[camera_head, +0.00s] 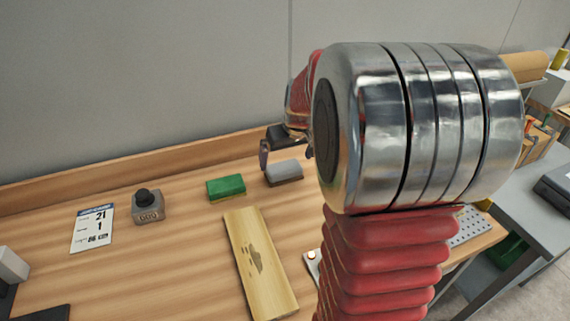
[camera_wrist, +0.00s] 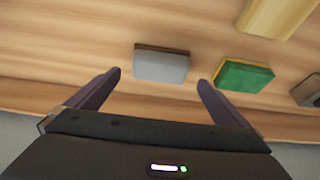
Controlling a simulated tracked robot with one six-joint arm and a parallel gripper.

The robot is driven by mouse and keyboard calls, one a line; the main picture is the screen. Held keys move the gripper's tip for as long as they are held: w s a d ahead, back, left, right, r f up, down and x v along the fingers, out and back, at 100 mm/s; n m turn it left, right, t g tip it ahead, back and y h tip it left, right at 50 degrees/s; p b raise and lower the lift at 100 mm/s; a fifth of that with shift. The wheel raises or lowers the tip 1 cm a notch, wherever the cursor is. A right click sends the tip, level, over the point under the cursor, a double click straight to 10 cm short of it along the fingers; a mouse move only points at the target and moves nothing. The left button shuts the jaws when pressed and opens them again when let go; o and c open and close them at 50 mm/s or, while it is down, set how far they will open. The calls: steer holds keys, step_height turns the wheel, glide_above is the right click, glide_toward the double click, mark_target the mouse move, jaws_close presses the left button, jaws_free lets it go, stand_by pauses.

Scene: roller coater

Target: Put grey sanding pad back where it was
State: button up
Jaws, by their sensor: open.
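The grey sanding pad (camera_head: 284,172) lies on the wooden bench, right of a green pad (camera_head: 226,187). In the wrist view the grey pad (camera_wrist: 161,65) lies just beyond my fingertips, roughly centred between them, with its brown edge on the far side. My gripper (camera_wrist: 160,78) is open and empty, its two dark fingers apart. In the head view my gripper (camera_head: 285,150) is at the grey pad's back edge, partly hidden by my arm. I cannot tell its exact height above the bench.
The green pad (camera_wrist: 243,75) is close to the right finger. A wooden board (camera_head: 258,262) lies in front of the pads. A grey block with a black knob (camera_head: 148,206) and a printed card (camera_head: 93,229) lie left. A raised wooden ledge (camera_head: 130,170) runs along the back.

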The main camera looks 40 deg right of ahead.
steer(key=v, duration=0.5)
stand_by(0.5)
steer(key=s+a+r+n, duration=0.1)
steer(key=s+a, duration=0.8)
steer(key=a, duration=0.3)
steer(key=s+a+r+n+t+y, duration=0.1)
steer(key=s+a+r, duration=0.1)
steer(key=s+a, duration=0.7)
steer(key=a, duration=0.3)
steer(key=shift+r+n, duration=0.2)
steer(key=shift+n, duration=0.2)
